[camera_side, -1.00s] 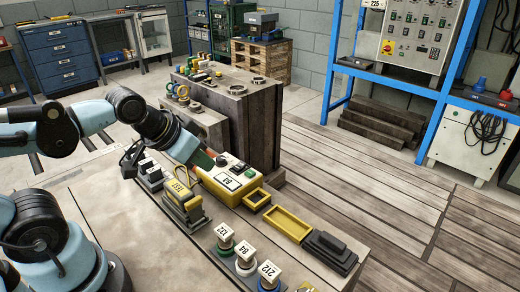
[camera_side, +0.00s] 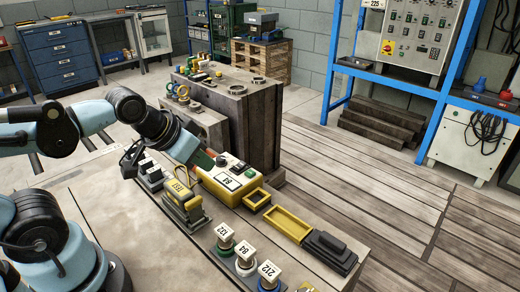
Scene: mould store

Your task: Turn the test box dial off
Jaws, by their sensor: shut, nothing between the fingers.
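The test box (camera_side: 234,180) is a yellow box with a pale top and a label reading 84. It stands near the back edge of the table. A dark red dial (camera_side: 221,161) shows at its far left end. My gripper (camera_side: 207,160) comes from the left and its tip is right at the dial, partly over it. I cannot tell whether they touch. The fingers look shut and hold nothing. The dial's pointer direction is too small to read.
A yellow-and-grey block marked 551 (camera_side: 184,200) stands just in front of the box. Small yellow trays (camera_side: 289,224) and a black block (camera_side: 330,250) lie to the right. Numbered round pieces (camera_side: 245,258) stand at the front. A large mould block (camera_side: 258,125) rises behind.

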